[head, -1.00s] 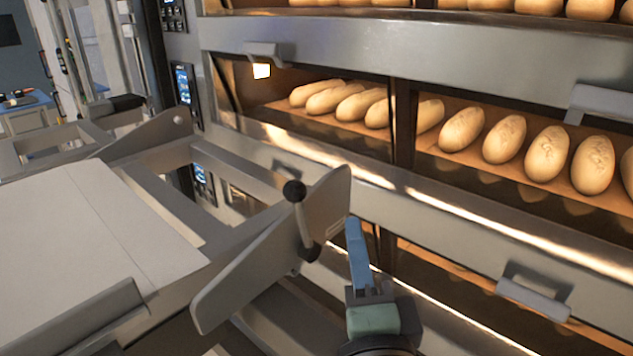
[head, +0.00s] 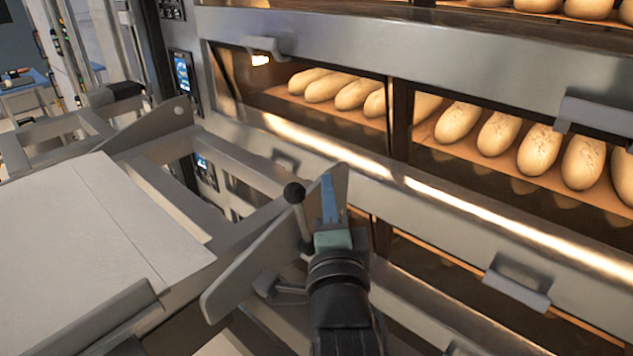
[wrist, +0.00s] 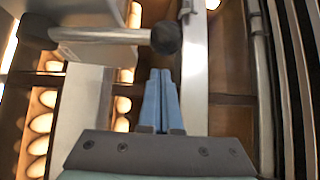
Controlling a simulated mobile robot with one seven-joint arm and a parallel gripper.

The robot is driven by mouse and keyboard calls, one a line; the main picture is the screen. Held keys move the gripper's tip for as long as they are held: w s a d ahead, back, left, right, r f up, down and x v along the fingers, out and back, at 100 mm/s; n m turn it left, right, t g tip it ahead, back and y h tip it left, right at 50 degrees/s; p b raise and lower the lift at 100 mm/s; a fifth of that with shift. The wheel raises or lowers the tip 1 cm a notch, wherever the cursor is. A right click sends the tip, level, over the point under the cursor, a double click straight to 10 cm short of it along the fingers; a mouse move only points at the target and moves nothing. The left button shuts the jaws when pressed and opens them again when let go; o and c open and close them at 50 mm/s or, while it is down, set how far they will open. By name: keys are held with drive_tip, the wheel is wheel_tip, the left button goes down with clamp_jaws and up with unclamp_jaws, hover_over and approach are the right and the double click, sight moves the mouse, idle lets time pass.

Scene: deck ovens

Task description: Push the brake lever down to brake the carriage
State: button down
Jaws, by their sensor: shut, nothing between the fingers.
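The brake lever (head: 299,212) is a light metal rod with a black ball knob, standing nearly upright on the grey side plate of the carriage (head: 227,284). In the wrist view the lever (wrist: 105,35) lies across the top, its black knob beyond and slightly right of my fingertips. My gripper (head: 327,180) has blue fingers, shut and empty, just right of the lever in the head view. In the wrist view my gripper (wrist: 161,73) shows both fingers together, with a visible gap in the picture to the rod. The lever's lower pivot is partly hidden by the plate and my gripper.
The deck oven (head: 450,215) with loaves (head: 498,133) behind its windows stands behind and right. Oven handles (head: 518,287) stick out near my arm. The carriage's pale loading board (head: 75,235) lies left of the lever.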

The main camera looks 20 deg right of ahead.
drive_tip(key=shift+s+a+f, duration=0.1)
drive_tip(key=shift+s+a, duration=0.1)
drive_tip(key=shift+a, duration=0.8)
